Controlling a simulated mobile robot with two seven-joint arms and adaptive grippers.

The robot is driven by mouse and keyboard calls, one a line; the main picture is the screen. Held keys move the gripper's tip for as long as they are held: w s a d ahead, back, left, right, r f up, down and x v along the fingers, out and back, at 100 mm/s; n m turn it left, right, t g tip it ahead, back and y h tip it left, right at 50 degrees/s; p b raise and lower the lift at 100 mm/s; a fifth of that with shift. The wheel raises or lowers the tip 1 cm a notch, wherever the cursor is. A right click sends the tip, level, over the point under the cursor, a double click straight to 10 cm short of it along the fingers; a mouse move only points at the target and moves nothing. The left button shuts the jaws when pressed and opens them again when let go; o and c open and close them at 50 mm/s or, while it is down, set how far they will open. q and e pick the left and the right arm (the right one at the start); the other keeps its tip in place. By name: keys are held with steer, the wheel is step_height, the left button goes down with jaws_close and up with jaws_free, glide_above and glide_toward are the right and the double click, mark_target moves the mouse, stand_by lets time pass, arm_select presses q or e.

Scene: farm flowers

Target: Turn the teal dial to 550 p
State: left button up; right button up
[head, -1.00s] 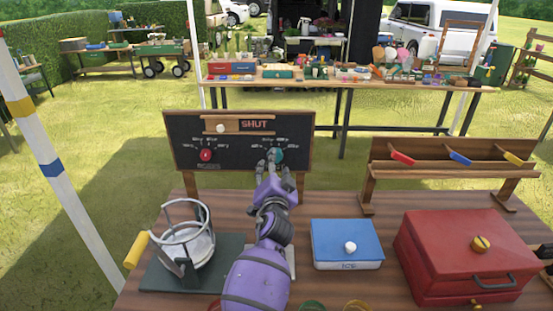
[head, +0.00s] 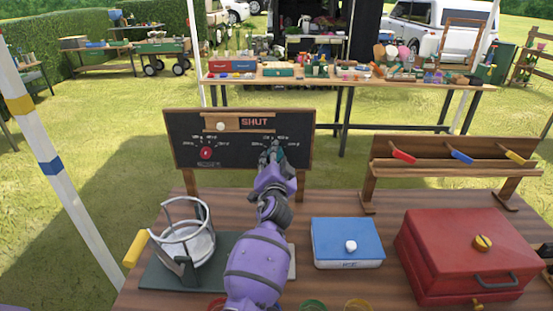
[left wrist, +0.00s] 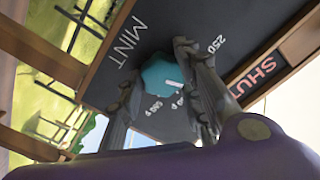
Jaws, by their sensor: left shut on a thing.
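The teal dial (left wrist: 165,75) is on the black board (head: 235,168), right of the red dial (head: 206,154). In the head view my left gripper (head: 271,156) covers most of it. In the left wrist view my left gripper (left wrist: 163,68) has its two fingers on opposite sides of the dial, shut on it. The dial's white pointer (left wrist: 173,84) points toward the small printed numbers below it. "250" and "MINT" can be read there; the other numbers are too small to read surely. My right gripper is not in view.
A "SHUT" slider (head: 220,126) tops the board. On the table stand a wire-framed round holder (head: 187,240), a blue box (head: 347,240) and a red chest (head: 465,255). A wooden rack (head: 450,172) with coloured pieces stands at right.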

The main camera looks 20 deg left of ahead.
arm_select(q)
steer(key=shift+d+f+m, duration=0.1)
steer(key=shift+f+m, duration=0.1)
steer(key=shift+m, duration=0.1)
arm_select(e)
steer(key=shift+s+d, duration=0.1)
arm_select(q)
steer(key=m+p, duration=0.1)
steer(key=m, duration=0.9)
steer(key=f+m+p, duration=0.1)
steer(key=m, duration=0.4)
steer(key=shift+s+a+p, duration=0.2)
steer(key=shift+a+p, duration=0.15)
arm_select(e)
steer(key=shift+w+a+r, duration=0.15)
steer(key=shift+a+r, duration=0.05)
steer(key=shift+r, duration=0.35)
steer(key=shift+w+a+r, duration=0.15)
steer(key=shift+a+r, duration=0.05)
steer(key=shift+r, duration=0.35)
arm_select(q)
steer(key=shift+m, duration=0.3)
steer(key=o, duration=1)
steer(key=shift+a, duration=0.1)
steer(key=shift+r, duration=0.2)
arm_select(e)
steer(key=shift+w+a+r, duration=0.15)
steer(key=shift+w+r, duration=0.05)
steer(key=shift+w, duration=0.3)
